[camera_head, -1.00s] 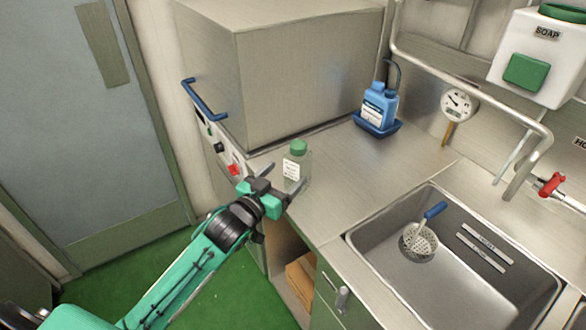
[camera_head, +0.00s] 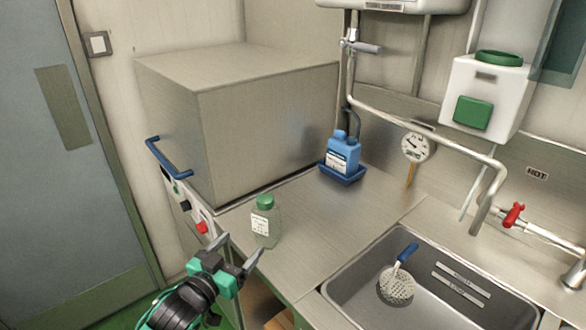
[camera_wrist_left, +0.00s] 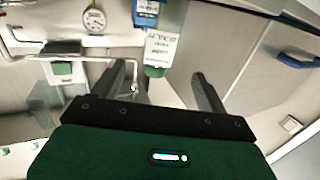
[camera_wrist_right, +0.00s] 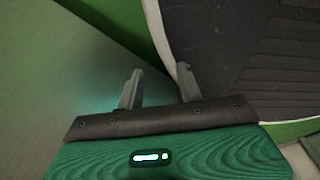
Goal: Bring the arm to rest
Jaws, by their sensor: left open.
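My left gripper (camera_head: 238,250) is open and empty in the head view, at the counter's front edge. A clear bottle with a green cap and white label (camera_head: 264,226) stands upright on the counter just beyond its fingertips, apart from them as far as I can tell. In the left wrist view the open fingers (camera_wrist_left: 159,72) point toward the counter, and the labelled bottle (camera_wrist_left: 160,48) appears upside down beyond the gap between them. My right gripper (camera_wrist_right: 160,70) is outside the head view; in its wrist view the fingers are apart with nothing between them.
A large steel box (camera_head: 250,130) with a blue handle stands behind the bottle. A blue bottle (camera_head: 342,152) sits in a blue tray (camera_head: 343,176). A soap dispenser (camera_head: 485,95) and pipes are on the wall.

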